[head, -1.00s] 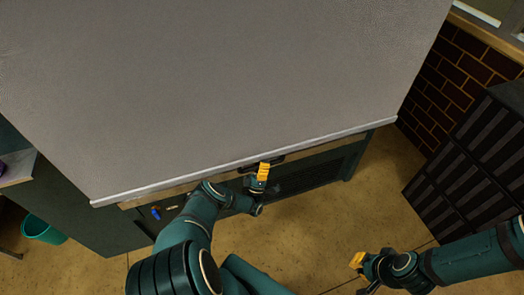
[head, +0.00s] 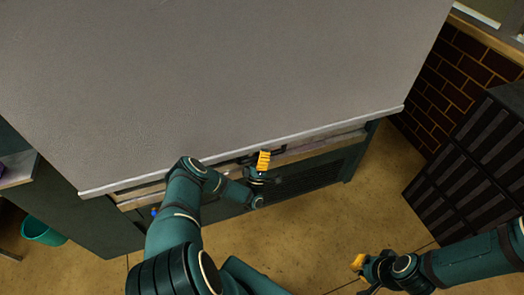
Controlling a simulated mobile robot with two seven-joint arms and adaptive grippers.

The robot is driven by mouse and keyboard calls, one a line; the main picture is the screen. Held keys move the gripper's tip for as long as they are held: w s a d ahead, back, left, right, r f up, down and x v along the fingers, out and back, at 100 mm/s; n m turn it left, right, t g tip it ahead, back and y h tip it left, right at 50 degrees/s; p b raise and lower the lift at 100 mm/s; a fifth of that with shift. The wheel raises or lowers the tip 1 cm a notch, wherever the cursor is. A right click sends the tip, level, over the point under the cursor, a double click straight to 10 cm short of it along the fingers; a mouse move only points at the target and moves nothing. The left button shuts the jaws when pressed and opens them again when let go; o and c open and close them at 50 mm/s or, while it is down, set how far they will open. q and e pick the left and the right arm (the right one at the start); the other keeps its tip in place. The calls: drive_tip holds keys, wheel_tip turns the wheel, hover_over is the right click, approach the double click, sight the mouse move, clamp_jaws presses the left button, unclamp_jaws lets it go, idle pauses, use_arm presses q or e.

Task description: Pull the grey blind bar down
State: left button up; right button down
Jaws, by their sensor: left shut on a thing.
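The grey blind (head: 250,80) hangs across the top of the view. Its pale grey bar (head: 340,127) runs along the lower edge, slanting up to the right. My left gripper (head: 262,160), with yellow fingers, is at the middle of the bar. It is shut on a dark handle (head: 277,151) at the bar; the fingers hide part of the grip. My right gripper (head: 362,268) is low at the right, well apart from the blind. I cannot tell whether its fingers are open or shut.
A dark green counter (head: 105,225) with a pale worktop edge (head: 130,200) stands below the bar. A dark slatted crate stack (head: 465,165) stands at the right before a brick wall (head: 455,85). A teal bin (head: 43,230) is at the lower left. The floor between is clear.

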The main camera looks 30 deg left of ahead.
use_arm(q)
drive_tip(key=shift+r, duration=0.1)
drive_tip(key=b+v, duration=0.1)
drive_tip(key=v, duration=1.5)
idle(1.1)
drive_tip(key=shift+o, duration=0.2)
